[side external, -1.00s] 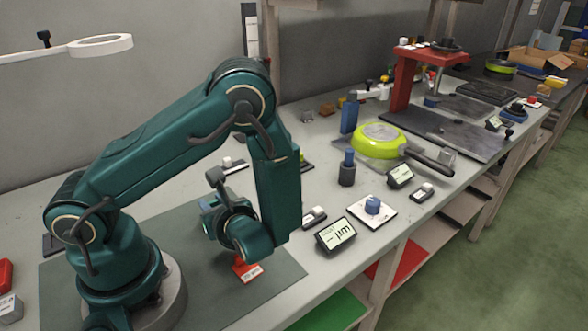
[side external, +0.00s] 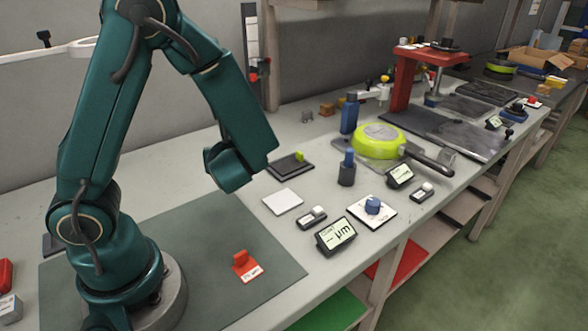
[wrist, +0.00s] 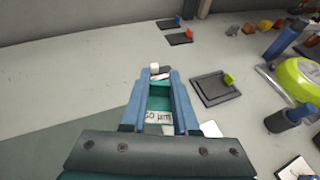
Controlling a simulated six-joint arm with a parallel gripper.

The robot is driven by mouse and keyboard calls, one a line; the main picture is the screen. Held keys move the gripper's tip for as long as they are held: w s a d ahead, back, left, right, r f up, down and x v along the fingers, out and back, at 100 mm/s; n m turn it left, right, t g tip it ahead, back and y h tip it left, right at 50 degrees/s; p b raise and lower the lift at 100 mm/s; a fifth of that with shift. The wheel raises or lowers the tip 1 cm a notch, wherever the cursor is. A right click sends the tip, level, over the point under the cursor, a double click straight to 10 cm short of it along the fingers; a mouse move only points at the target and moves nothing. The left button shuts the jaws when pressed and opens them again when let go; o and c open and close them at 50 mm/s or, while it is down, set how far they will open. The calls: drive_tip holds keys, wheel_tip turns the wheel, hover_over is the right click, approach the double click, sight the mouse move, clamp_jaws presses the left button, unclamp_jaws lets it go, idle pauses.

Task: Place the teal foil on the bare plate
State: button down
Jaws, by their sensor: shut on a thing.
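My gripper (wrist: 160,82) is shut on the teal foil (wrist: 158,103), which shows between the blue fingers in the wrist view with a white label reading 50 µm. In the side view my wrist hides the fingers and the foil. A plain white plate (side external: 283,201) lies flat on the bench with nothing on it, to the right of and below my wrist in the side view. It shows partly in the wrist view (wrist: 211,129), right of the fingers. My gripper is above the bench, apart from this plate.
A red foil (side external: 246,266) stands on the grey-green mat (side external: 205,225). A dark holder with a lime tab (side external: 290,166) lies behind the white plate. A probe device (side external: 312,218), a display (side external: 336,235), a blue-knobbed white plate (side external: 371,211) and a lime pan (side external: 380,140) stand rightward.

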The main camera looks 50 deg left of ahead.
drive_tip(key=a+r, duration=0.1)
drive_tip(key=a, duration=0.2)
hover_over(281, 195)
wheel_tip(281, 195, down, 7)
drive_tip(key=shift+r, duration=0.1)
drive_tip(key=shift+f, duration=2)
drive_tip(key=shift+f, duration=0.2)
drive_tip(key=c, duration=0.7)
unclamp_jaws()
drive_tip(key=shift+r, duration=0.1)
